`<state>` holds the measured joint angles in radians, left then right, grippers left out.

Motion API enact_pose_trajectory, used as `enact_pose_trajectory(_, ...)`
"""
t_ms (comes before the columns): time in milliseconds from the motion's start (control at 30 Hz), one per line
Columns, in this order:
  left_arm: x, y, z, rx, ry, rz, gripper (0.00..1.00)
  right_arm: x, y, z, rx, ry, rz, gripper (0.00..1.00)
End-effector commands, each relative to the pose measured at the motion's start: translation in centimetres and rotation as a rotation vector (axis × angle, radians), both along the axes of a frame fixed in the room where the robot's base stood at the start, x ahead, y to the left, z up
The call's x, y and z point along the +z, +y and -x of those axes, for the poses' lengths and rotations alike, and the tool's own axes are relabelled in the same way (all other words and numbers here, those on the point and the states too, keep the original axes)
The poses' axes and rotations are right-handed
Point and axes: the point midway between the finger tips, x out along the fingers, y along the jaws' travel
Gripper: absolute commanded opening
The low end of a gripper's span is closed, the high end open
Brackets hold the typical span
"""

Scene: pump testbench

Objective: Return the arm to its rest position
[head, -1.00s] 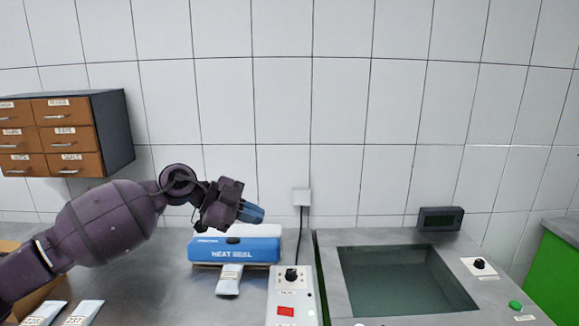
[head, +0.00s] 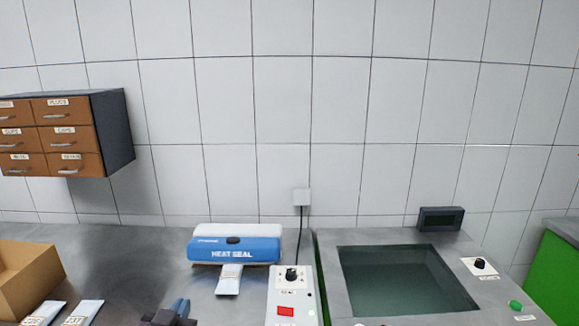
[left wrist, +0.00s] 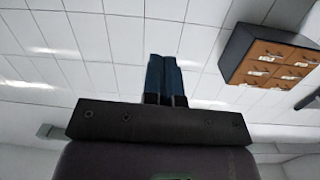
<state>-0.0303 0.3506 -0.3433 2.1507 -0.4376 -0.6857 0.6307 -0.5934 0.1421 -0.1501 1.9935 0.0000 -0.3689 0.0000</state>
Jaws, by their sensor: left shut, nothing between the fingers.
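My left gripper (head: 178,308) shows only at the bottom edge of the head view, left of centre, with its dark body and blue fingers. Most of my left arm is out of that view. In the left wrist view the two blue fingers (left wrist: 164,78) are together with nothing between them. Behind them are the tiled wall and the drawer cabinet. My right gripper is in neither view.
A blue and white heat sealer (head: 235,248) stands on the bench with a pouch (head: 229,279) at its front. A control box (head: 291,300) and a water tank (head: 405,280) are to the right. Labelled pouches (head: 84,312) and a cardboard box (head: 28,275) lie left. Drawers (head: 70,135) hang above.

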Motion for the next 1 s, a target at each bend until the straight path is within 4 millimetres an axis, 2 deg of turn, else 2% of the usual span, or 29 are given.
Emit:
enact_pose_trajectory(33, -1.9, 1.3, 1.9, 0.054, 0.095, 0.004, 0.0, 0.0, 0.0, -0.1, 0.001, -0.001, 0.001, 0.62)
enact_pose_trajectory(200, -7.3, 4.7, 9.0, 0.175, 0.434, -0.013, 0.0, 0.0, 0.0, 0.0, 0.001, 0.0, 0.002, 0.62)
enact_pose_trajectory(300, -9.4, 5.8, 12.9, 0.198, 0.603, -0.022, 0.0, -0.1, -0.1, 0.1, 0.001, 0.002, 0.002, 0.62)
enact_pose_trajectory(400, -10.7, 6.3, 16.1, 0.203, 0.73, -0.027, 0.0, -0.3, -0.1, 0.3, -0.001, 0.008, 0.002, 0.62)
enact_pose_trajectory(600, -12.2, 6.9, 21.0, 0.186, 0.916, -0.033, 0.0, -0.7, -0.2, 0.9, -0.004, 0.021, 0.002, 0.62)
enact_pose_trajectory(800, -12.9, 7.0, 25.0, 0.157, 1.057, -0.031, 0.0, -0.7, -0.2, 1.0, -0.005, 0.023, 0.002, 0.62)
enact_pose_trajectory(933, -13.1, 7.0, 27.2, 0.135, 1.134, -0.029, 0.0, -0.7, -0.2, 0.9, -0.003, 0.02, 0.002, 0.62)
enact_pose_trajectory(1000, -13.9, 7.0, 26.8, 0.13, 1.118, -0.031, 0.0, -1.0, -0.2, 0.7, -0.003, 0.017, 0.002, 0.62)
